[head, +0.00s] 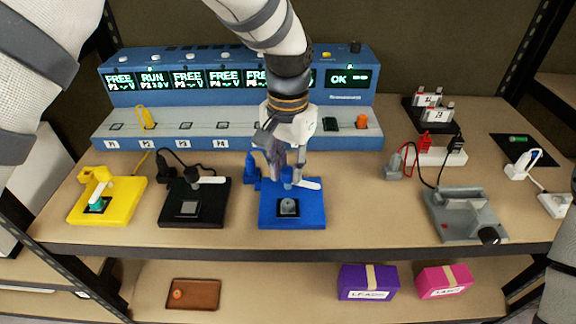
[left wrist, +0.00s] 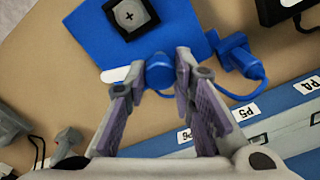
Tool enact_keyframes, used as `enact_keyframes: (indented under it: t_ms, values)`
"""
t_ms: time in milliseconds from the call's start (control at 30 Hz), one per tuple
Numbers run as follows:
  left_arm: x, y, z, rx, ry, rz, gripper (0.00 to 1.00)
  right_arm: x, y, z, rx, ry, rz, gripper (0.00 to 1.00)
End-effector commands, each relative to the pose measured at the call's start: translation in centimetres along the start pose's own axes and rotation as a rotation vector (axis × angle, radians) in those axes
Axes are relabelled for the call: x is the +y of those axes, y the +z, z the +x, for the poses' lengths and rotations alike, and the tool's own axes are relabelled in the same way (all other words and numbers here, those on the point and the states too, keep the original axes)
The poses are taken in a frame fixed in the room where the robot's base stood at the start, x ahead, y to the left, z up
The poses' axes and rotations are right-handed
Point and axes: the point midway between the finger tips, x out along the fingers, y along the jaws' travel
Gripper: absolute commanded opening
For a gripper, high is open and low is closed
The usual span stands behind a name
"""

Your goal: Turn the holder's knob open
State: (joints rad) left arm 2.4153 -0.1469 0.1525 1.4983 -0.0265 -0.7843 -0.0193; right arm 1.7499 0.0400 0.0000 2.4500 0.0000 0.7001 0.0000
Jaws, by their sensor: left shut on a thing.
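A blue holder (head: 300,215) stands near the front of the bench, with a small grey round piece (head: 288,206) in its dark square seat. A blue knob (head: 287,176) with a white bar (head: 308,184) sits at its back edge; the bar points right. My left gripper (head: 286,168) reaches down from above with its fingers on either side of this knob. The left wrist view shows the knob (left wrist: 159,72) between the two fingertips (left wrist: 160,80), with the holder (left wrist: 185,30) beyond. The left gripper is shut on the knob. My right gripper is out of view.
A black holder (head: 170,208) and a yellow holder (head: 85,211) stand to the left, close by. A blue plug (head: 251,166) and its cable lie just left of the knob. The blue console (head: 120,98) is behind. A grey clamp-like fixture (head: 450,223) is at right; bench between is clear.

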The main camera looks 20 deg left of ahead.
Motion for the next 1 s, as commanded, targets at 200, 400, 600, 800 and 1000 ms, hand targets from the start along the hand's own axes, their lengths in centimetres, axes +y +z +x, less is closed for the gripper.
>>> enact_keyframes:
  t_ms: [200, 400, 600, 800, 1000]
  values:
    - [0.01, 0.0, 0.1, -0.001, 0.0, -0.151, 0.0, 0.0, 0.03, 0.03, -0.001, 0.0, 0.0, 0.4]
    - [-0.04, 0.01, 0.1, -0.001, 0.0, -0.249, 0.0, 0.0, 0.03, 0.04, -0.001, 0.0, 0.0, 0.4]
    - [-0.04, 0.01, 0.1, -0.001, -0.001, -0.3, 0.0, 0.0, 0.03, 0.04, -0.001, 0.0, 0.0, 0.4]
    - [-0.02, 0.02, 0.11, -0.001, 0.0, -0.319, 0.0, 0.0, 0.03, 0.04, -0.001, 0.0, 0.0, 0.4]
    - [-0.03, 0.02, 0.11, -0.002, 0.0, -0.321, 0.0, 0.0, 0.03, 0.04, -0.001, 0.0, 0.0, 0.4]
